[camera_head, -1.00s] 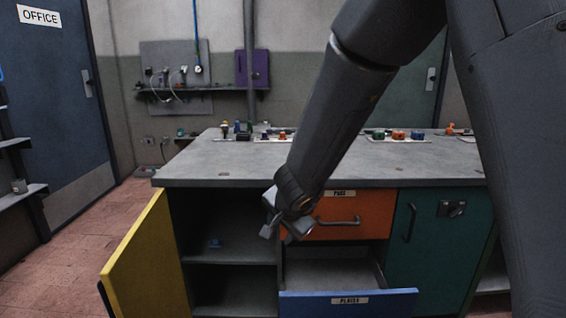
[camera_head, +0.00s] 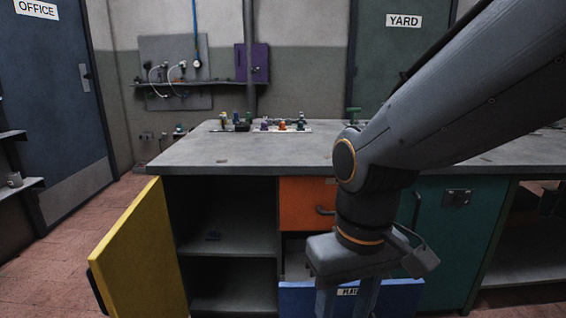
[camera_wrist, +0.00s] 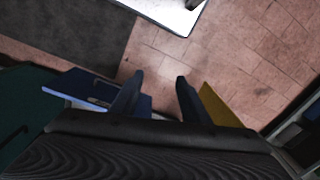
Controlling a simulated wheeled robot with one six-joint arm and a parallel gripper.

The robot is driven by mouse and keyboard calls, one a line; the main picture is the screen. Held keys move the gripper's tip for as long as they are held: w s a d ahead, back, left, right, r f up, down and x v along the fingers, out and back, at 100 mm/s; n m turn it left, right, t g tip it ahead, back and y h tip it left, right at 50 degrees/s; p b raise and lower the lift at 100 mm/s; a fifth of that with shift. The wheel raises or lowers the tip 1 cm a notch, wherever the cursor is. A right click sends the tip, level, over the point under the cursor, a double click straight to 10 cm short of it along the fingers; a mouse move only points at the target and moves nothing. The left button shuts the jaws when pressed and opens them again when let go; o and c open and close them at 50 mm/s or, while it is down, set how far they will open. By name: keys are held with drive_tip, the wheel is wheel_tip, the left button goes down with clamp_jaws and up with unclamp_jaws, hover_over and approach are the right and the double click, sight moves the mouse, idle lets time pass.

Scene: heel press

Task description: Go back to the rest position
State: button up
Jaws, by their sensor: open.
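My gripper (camera_wrist: 160,78) is open and empty. In the head view it points down in front of the cabinet, and its fingers run out of the bottom of the picture. In the wrist view both fingers show apart, with the tiled floor between and beyond them. My gripper hides part of the open blue drawer (camera_head: 405,298) in the head view. The blue drawer also shows to the left of the fingers in the wrist view (camera_wrist: 85,86).
The yellow door (camera_head: 140,255) stands open at the left. An orange drawer (camera_head: 302,204) is shut above the blue one, and a green door (camera_head: 455,240) is shut at the right. Small coloured parts stand at the back of the worktop (camera_head: 230,155). Floor at the left is clear.

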drive_tip(key=d+r+m+p, duration=0.3)
drive_tip(key=d+r+p, duration=0.7)
drive_tip(key=p, duration=1)
wheel_tip(320, 180, up, 3)
drive_tip(key=shift+f+m+h, duration=0.15)
drive_tip(key=shift+m+h, duration=0.15)
drive_tip(key=shift+s+d, duration=0.1)
